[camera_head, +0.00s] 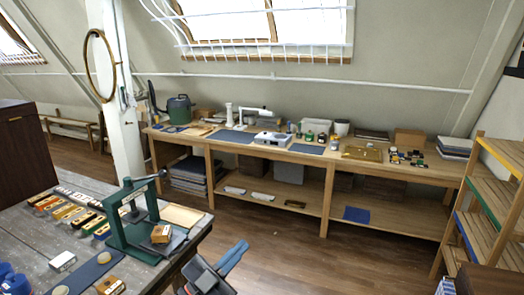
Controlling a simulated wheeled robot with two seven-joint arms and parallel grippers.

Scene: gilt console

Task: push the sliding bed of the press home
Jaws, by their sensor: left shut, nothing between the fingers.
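The press (117,229) is a dark green upright frame with a screw, a top lever and a knob, standing on the grey plank bench at lower left. Its dark sliding bed (172,246) sticks out from the frame to the right, towards the bench edge. A small wood-and-brass block (161,233) sits on or just above the bed; I cannot tell which. My left gripper (236,254), with blue fingers shut and empty, is off the bench edge to the right of the bed, apart from it. My right gripper is not in view.
The bench (35,240) carries rows of coloured blocks (65,210), a pale wooden board (181,215) behind the press, and a dark blue mat (88,274) in front. A long wooden console (300,157) stands at the back wall, a shelf rack (495,190) at right. Floor between is clear.

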